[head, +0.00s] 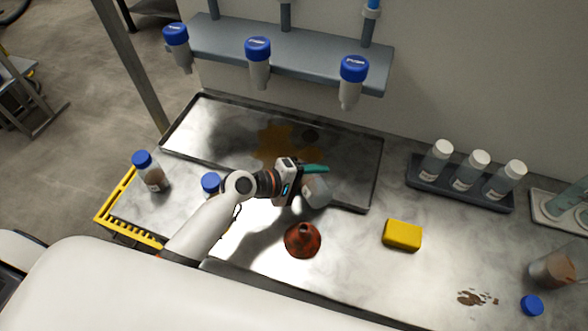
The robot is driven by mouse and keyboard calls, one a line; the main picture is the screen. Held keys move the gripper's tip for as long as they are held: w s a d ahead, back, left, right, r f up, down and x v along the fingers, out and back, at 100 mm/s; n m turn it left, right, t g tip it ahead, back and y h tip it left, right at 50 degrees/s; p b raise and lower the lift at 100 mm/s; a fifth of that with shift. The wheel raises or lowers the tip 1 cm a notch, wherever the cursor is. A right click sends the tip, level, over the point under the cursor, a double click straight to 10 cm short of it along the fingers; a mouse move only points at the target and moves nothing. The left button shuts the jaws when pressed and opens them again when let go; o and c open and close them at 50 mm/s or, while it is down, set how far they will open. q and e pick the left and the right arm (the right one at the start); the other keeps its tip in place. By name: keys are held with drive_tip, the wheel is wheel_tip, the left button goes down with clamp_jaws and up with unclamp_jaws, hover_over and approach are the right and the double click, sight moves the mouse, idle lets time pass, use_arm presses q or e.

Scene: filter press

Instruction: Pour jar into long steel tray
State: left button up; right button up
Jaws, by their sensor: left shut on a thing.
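The long steel tray (225,112) is a shallow dark-rimmed tray at the back left of the bench, with a yellow-brown puddle (276,142) in it. My left gripper (314,172) is shut on a clear jar (316,192) above the tray's front edge, toward its right end. The jar looks tilted, but its mouth and contents are hard to make out. My right gripper does not show.
Blue-capped jars stand at the left, one (152,171) clear of my arm. Several hang inverted from a shelf (300,55). A red-brown funnel (302,240) and yellow sponge (402,235) sit in front. A bottle rack (460,184) and brown spill (477,298) are right.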

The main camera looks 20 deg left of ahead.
use_arm(q)
drive_tip(key=shift+w+a+r+n+p, duration=0.1)
drive_tip(key=shift+r+n+p, duration=0.15)
drive_tip(key=shift+n+p, duration=0.05)
idle(0.4)
